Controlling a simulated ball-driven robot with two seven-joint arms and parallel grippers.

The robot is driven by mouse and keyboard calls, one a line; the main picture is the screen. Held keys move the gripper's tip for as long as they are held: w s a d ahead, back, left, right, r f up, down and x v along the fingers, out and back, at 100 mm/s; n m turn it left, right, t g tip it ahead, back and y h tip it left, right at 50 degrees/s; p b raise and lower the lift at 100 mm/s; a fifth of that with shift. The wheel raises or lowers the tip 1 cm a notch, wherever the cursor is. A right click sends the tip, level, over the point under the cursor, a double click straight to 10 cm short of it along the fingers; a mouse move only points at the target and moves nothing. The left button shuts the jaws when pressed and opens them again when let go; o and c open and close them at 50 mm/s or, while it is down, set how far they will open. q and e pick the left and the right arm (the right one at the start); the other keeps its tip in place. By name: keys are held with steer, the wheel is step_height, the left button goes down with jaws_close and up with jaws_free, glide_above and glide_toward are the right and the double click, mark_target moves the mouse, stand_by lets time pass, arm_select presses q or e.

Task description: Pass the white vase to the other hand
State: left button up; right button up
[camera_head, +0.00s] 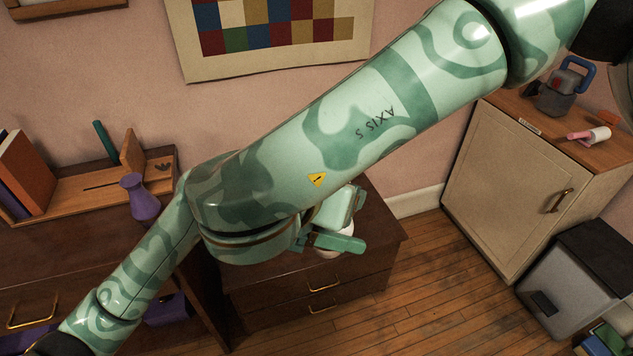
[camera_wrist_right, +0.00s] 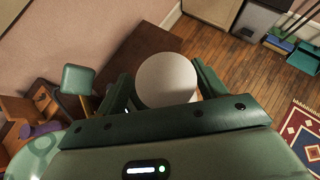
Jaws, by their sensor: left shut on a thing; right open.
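The white vase (camera_wrist_right: 167,80) shows in the right wrist view as a pale rounded shape between the fingers of my right gripper (camera_wrist_right: 165,95), which is open around it. In the head view only a small white part of the vase (camera_head: 329,254) shows under my left gripper (camera_head: 337,242), which is shut on it. A green pad (camera_wrist_right: 78,80) of my left gripper shows left of the vase in the right wrist view. My right forearm covers much of the head view and hides the right gripper. Contact between the right fingers and the vase cannot be told.
A dark drawer chest (camera_head: 365,265) stands below the grippers. A purple vase (camera_head: 143,200) and a wooden rack (camera_head: 85,187) are on the dark cabinet at left. A beige cabinet (camera_head: 520,175) and a grey bin (camera_head: 565,285) stand at right. The wooden floor (camera_head: 440,300) between is clear.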

steer(key=shift+w, duration=0.1)
steer(key=c, duration=1.2)
arm_select(q)
steer(key=o, duration=1.2)
steer(key=shift+s+d, duration=0.1)
arm_select(e)
steer(key=shift+a, duration=0.1)
steer(key=shift+c, duration=0.7)
